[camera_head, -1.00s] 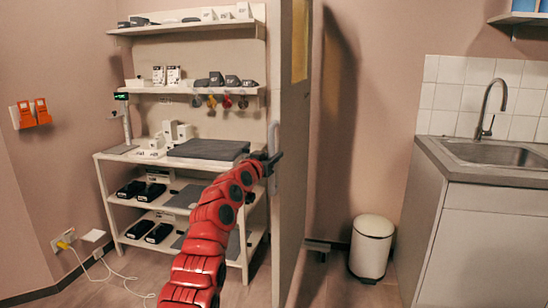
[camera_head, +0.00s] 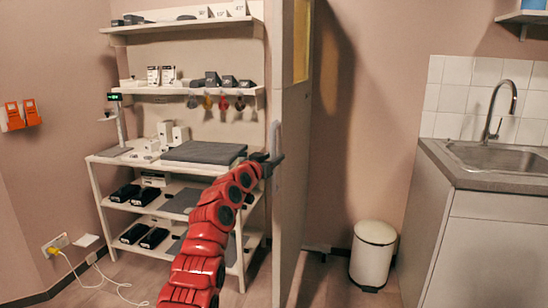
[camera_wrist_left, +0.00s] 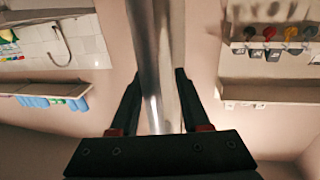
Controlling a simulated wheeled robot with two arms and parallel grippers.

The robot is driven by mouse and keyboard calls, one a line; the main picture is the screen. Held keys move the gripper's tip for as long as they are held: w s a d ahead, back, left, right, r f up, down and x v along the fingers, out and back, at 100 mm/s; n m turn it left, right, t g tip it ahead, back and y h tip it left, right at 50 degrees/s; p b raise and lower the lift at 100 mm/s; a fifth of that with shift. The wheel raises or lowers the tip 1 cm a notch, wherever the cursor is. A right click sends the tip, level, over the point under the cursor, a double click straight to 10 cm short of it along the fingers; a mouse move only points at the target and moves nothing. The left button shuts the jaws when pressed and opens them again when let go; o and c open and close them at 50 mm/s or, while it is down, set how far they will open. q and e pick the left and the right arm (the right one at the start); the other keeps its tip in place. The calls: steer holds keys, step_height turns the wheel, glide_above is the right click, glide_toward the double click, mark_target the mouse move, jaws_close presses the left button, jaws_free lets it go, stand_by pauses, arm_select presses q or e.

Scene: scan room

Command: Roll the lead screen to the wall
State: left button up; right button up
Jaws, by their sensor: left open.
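The lead screen (camera_head: 292,200) stands upright in the middle of the head view, seen nearly edge-on, with a yellow window pane (camera_head: 301,40) near its top. A pale vertical handle (camera_head: 274,138) is on its near edge. My left gripper (camera_head: 270,162) is at the lower part of this handle. In the left wrist view, the open fingers of the left gripper (camera_wrist_left: 157,80) lie on either side of a shiny upright bar (camera_wrist_left: 152,40), which looks like the handle. Gaps show beside the bar. My right gripper is out of view.
A loaded shelf rack (camera_head: 95,185) stands left of the screen. A white bin (camera_head: 373,258) is on the floor by the back wall (camera_head: 375,110), right of the screen. A sink counter (camera_head: 470,180) is at the right. A cable (camera_head: 105,278) lies on the floor at left.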

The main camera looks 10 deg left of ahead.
arm_select(q)
steer(key=shift+s+d+r, duration=0.1)
steer(key=shift+d+r, duration=0.1)
steer(key=shift+s, duration=0.1)
steer(key=shift+s, duration=0.2)
steer(key=shift+s+a, duration=0.1)
steer(key=shift+s, duration=0.25)
steer(key=p+v, duration=0.1)
steer(key=v, duration=1.5)
steer(key=shift+a+f, duration=0.1)
steer(key=shift+a, duration=0.1)
